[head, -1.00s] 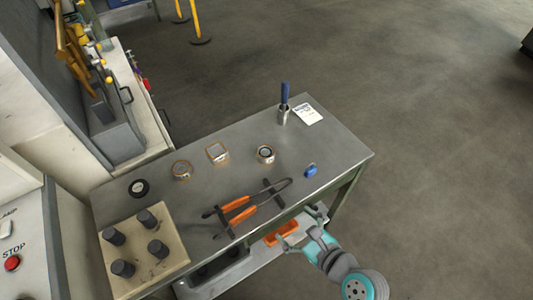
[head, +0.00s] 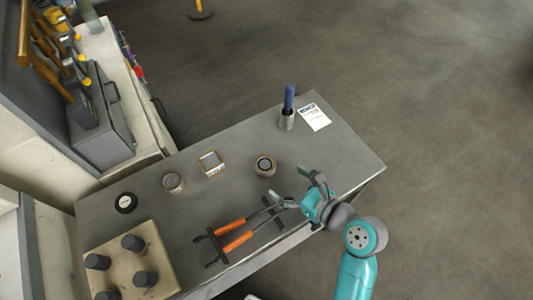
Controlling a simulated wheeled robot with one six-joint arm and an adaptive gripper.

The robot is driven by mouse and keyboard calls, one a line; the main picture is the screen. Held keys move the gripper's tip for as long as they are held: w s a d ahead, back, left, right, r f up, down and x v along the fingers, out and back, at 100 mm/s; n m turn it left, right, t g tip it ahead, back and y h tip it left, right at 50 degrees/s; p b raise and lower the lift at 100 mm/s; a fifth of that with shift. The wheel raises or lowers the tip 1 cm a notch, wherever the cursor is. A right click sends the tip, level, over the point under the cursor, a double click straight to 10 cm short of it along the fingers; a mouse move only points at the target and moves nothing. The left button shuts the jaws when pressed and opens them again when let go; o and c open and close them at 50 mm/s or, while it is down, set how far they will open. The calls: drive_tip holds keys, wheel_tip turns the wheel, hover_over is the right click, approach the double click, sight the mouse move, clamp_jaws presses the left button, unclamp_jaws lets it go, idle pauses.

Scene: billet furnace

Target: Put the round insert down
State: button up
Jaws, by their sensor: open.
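Two short round pieces stand on the grey workbench (head: 225,135). One round piece (head: 172,182) is pale with a brownish rim, left of a square frame-like piece (head: 210,163). The other round piece (head: 265,166) has a dark ring in its top and stands right of the square one. I cannot tell which is the round insert. My gripper (head: 291,187) is open over the bench's right front part, to the lower right of the dark-ringed piece and apart from it. I see nothing between its fingers.
Tongs with orange handles (head: 235,240) lie on a dark rest, close to my gripper. A blue-handled tool in a metal cup (head: 287,108) and a white card (head: 314,117) are at the back. A block with dark knobs (head: 128,262) and a black disc (head: 126,202) are left.

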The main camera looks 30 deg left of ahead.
sight(263, 162)
drive_tip(key=x, duration=0.5)
drive_tip(key=shift+w+a, duration=0.15)
drive_tip(key=shift+a, duration=0.15)
drive_tip(key=shift+w+x, duration=0.15)
drive_tip(key=shift+x, duration=1.15)
drive_tip(key=shift+w+x, duration=0.1)
drive_tip(key=shift+x, duration=1.15)
drive_tip(key=shift+d, duration=0.15)
clamp_jaws()
